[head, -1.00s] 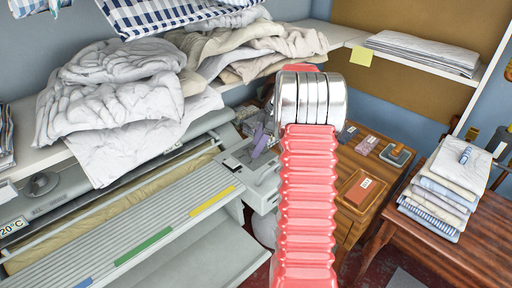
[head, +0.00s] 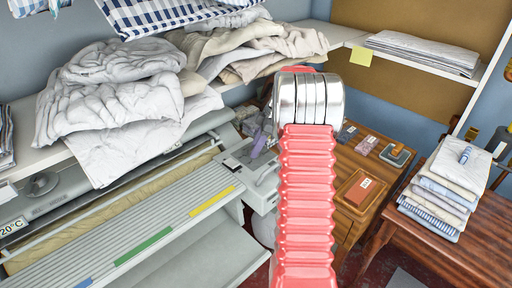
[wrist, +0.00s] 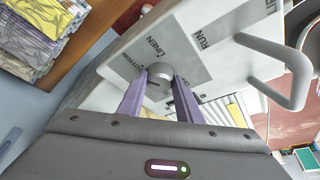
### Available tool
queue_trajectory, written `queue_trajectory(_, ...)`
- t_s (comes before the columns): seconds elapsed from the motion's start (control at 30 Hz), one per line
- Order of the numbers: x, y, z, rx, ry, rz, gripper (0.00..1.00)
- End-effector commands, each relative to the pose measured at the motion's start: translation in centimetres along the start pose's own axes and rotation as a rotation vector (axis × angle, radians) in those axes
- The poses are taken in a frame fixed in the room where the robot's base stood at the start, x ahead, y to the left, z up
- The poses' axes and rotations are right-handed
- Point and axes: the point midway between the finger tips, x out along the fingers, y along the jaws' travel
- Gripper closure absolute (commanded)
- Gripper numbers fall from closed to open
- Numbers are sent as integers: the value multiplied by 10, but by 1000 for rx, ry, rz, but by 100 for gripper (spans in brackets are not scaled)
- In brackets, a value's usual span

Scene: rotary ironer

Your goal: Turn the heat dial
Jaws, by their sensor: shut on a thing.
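The heat dial (wrist: 160,73) is a grey round knob on the pale control panel of the ironer, seen in the wrist view. The words LINEN and COTTON are printed beside it. My gripper (wrist: 161,84) is shut on the dial, with one purple finger on each side of it. In the head view a purple finger of my gripper (head: 261,141) shows at the ironer's end panel (head: 250,165). There my red and silver arm stands in front, and the dial cannot be made out.
A white bar handle (wrist: 290,75) sticks out to the right of the dial, near the word RUN. A shelf with heaped linen (head: 110,95) hangs over the ironer. A wooden drawer cabinet (head: 345,215) and a table with folded cloths (head: 440,195) stand to the right.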

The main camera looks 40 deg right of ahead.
Motion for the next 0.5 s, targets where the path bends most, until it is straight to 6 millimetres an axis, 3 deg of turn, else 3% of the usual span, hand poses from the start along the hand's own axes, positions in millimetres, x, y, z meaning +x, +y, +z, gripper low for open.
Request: queue_trajectory(0.5,-1,0,0,76,0,34,91)
